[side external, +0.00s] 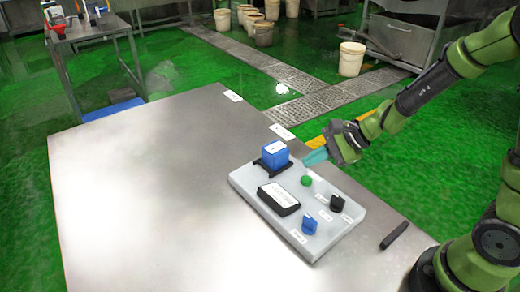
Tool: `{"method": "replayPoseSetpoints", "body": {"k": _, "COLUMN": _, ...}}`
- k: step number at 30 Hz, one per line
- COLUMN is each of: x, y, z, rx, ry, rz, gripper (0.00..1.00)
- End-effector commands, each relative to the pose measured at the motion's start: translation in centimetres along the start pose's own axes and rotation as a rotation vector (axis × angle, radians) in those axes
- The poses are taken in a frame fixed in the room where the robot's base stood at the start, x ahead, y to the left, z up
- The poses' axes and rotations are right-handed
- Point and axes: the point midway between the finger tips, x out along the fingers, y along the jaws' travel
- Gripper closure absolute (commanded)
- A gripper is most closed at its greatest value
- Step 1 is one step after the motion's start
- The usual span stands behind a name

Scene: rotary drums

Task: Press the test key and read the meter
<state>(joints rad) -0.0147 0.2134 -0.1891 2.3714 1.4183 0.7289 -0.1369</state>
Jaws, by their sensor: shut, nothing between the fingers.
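A pale grey panel (244,178) lies on the metal table. A round green button (306,181), probably the test key, stands near its back right edge. A black box with a white face (279,196), perhaps the meter, sits in the panel's middle; its print is too small to read. A black knob (337,203) and a blue knob (309,226) are on the right part. A blue cube (275,154) sits in a black holder at the back. My gripper (308,160), with teal fingers, is shut and empty, above and behind the green button, apart from it.
A dark rod-like object (394,235) lies on the table (150,190) right of the panel, near my arm's base. The table's left side is bare. White labels lie at its back edge. Buckets (351,59), a side bench (90,28) and floor grates are beyond.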

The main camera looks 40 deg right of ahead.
Motion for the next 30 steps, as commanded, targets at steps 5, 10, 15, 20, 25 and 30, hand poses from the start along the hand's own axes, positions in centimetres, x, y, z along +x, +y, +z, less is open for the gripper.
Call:
{"method": "replayPoseSetpoints", "body": {"k": 5, "x": 1.3, "y": 1.0, "z": -0.9, "rx": 0.003, "ry": -0.001, "rz": 0.003, "gripper": 1.00}}
{"method": "replayPoseSetpoints", "body": {"k": 10, "x": 1.8, "y": 1.3, "z": -1.3, "rx": 0.000, "ry": 0.000, "rz": 0.000, "gripper": 1.00}}
{"method": "replayPoseSetpoints", "body": {"k": 15, "x": 1.9, "y": 1.3, "z": -1.4, "rx": 0.000, "ry": 0.000, "rz": -0.001, "gripper": 1.00}}
{"method": "replayPoseSetpoints", "body": {"k": 20, "x": 1.9, "y": 1.3, "z": -1.4, "rx": 0.000, "ry": 0.000, "rz": -0.001, "gripper": 1.00}}
{"method": "replayPoseSetpoints", "body": {"k": 25, "x": 1.9, "y": 1.3, "z": -1.3, "rx": 0.000, "ry": -0.001, "rz": 0.000, "gripper": 1.00}}
{"method": "replayPoseSetpoints", "body": {"k": 30, "x": 1.8, "y": 1.3, "z": -1.3, "rx": -0.001, "ry": -0.001, "rz": 0.000, "gripper": 1.00}}
